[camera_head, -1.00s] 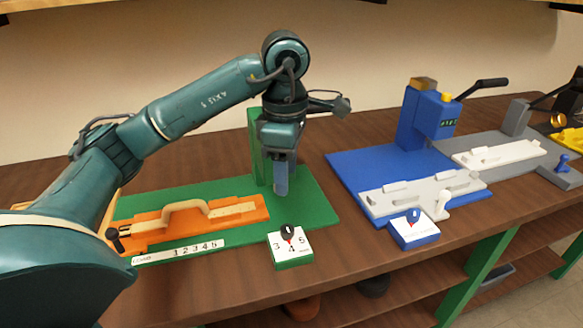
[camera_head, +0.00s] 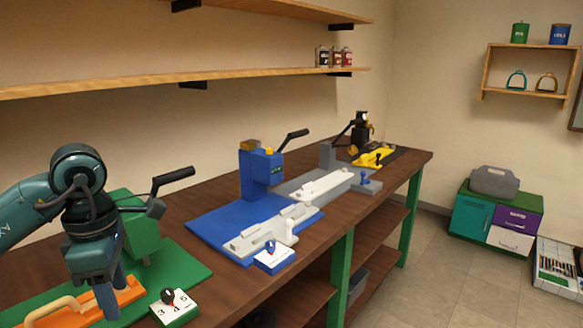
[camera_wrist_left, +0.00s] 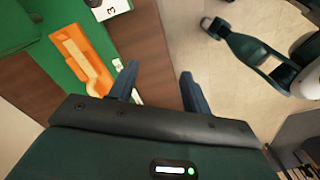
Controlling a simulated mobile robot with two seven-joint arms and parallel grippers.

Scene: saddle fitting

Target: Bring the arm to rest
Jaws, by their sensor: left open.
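My left arm comes in from the left in the head view, bent at the elbow. My left gripper (camera_head: 108,285) points down over the green station, in front of the orange fixture (camera_head: 75,306) with its tan handle. In the left wrist view the two blue fingers of my left gripper (camera_wrist_left: 158,85) stand well apart with nothing between them. The orange fixture (camera_wrist_left: 85,60) also shows there, to the left of the fingers. My right gripper does not show.
The wooden bench holds a green board (camera_head: 195,262), a white numbered dial block (camera_head: 174,306), a blue press (camera_head: 260,172) on a blue board, and grey and yellow stations farther along. A cabinet (camera_head: 495,220) stands at the right. Floor between is clear.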

